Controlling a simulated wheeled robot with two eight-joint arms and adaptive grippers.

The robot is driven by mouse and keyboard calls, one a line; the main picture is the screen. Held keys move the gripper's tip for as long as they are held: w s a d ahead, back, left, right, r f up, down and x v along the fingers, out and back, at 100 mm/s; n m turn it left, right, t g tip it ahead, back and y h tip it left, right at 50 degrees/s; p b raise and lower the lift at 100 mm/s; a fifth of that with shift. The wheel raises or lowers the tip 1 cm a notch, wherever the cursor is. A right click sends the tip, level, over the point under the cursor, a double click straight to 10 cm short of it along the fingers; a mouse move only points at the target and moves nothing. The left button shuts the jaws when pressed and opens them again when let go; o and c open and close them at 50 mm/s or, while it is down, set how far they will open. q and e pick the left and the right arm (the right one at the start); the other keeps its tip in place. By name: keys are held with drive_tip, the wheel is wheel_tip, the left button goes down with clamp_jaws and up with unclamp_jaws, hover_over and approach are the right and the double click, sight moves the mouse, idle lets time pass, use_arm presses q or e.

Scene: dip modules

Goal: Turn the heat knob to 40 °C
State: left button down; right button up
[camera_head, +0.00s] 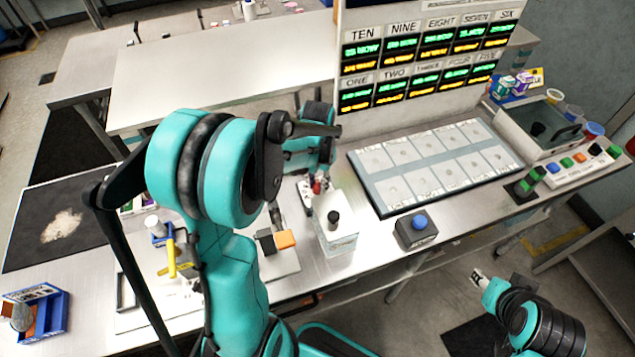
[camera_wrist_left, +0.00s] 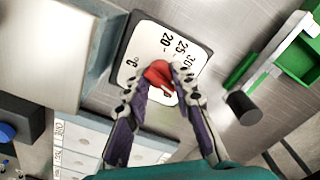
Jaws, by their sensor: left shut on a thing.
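The heat knob (camera_wrist_left: 157,75) is red and sits on a white dial plate (camera_wrist_left: 140,48) with a dark rim in the left wrist view. The marks 20, 25, 30 and °C can be read there; other marks are hidden, and I cannot tell where the knob points. My left gripper (camera_wrist_left: 160,84) is shut on the knob, one finger on each side. In the head view the red knob (camera_head: 316,187) shows small below my left gripper (camera_head: 318,178). My right gripper (camera_head: 478,277) is low at the right, away from the bench; its jaws are too small to read.
A white box with a black knob (camera_head: 333,218) stands close to the dial. A blue button on a dark box (camera_head: 416,229) is to its right. A tray of white cards (camera_head: 372,190) lies behind, below a lit display board (camera_head: 425,62). My left arm hides part of the bench.

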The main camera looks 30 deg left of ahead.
sight(318, 184)
use_arm(q)
drive_tip(key=c, duration=1.3)
unclamp_jaws()
drive_tip(key=shift+r, duration=0.1)
wheel_tip(318, 184, up, 12)
drive_tip(key=shift+f, duration=0.1)
